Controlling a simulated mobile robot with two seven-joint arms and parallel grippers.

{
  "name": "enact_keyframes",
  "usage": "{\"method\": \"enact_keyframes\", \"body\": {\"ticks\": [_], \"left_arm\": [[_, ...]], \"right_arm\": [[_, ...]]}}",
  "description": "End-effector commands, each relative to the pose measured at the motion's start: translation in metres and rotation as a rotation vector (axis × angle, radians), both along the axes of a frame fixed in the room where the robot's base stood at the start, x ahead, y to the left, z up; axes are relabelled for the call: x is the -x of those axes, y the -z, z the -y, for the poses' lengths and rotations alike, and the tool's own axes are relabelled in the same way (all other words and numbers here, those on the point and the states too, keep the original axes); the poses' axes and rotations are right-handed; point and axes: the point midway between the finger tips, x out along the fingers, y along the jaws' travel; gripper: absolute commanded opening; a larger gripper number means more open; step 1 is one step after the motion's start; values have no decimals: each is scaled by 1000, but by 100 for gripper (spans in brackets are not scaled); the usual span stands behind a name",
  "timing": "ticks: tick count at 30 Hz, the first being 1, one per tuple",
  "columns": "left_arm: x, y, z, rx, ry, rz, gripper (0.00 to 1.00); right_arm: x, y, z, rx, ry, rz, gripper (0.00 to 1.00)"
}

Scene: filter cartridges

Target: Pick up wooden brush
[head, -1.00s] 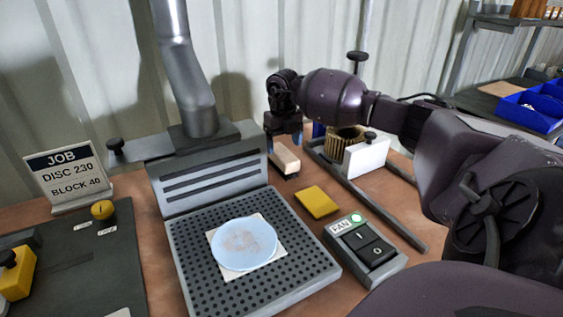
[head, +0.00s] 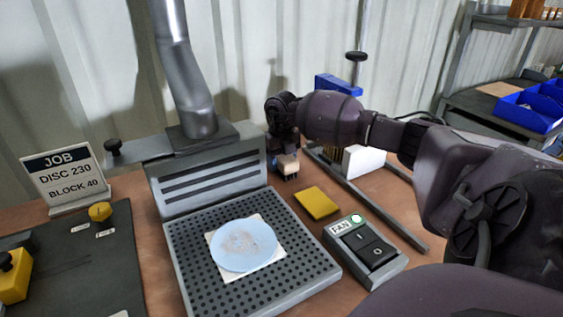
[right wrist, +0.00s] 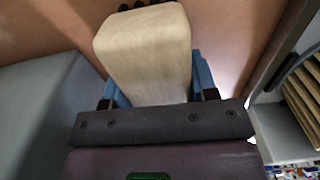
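The wooden brush (head: 288,163) stands on the bench right of the perforated tray, pale block up and dark bristles down. My right gripper (head: 283,150) is at the brush, coming from behind and above. In the right wrist view the pale wooden block (right wrist: 150,50) lies between the blue fingers (right wrist: 158,85), one on each side. Whether they press on it I cannot tell. Dark bristle tufts show at the block's far end. My left gripper is not in view.
The perforated tray (head: 190,265) holds a pale blue disc (head: 243,244). A yellow pad (head: 317,203) and the fan switch box (head: 366,247) are close by in front.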

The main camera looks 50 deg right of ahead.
Motion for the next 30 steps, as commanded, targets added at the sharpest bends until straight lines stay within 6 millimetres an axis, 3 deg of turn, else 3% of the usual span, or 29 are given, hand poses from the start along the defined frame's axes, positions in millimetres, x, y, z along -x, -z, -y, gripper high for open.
{"method": "enact_keyframes", "body": {"ticks": [1, 4, 11, 16, 20, 30], "left_arm": [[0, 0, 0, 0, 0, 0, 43], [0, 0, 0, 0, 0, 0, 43], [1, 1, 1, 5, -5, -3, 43], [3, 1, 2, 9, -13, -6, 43], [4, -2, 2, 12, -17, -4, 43], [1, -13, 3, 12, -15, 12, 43]], "right_arm": [[0, 0, 0, 0, 0, 0, 42], [0, 0, 0, 0, 0, 0, 26], [0, -1, 0, 0, 0, 1, 26], [0, -13, 0, 1, 0, 3, 26], [-1, -37, 0, 2, -1, 8, 26], [0, -124, 0, 1, 0, 8, 26]]}}
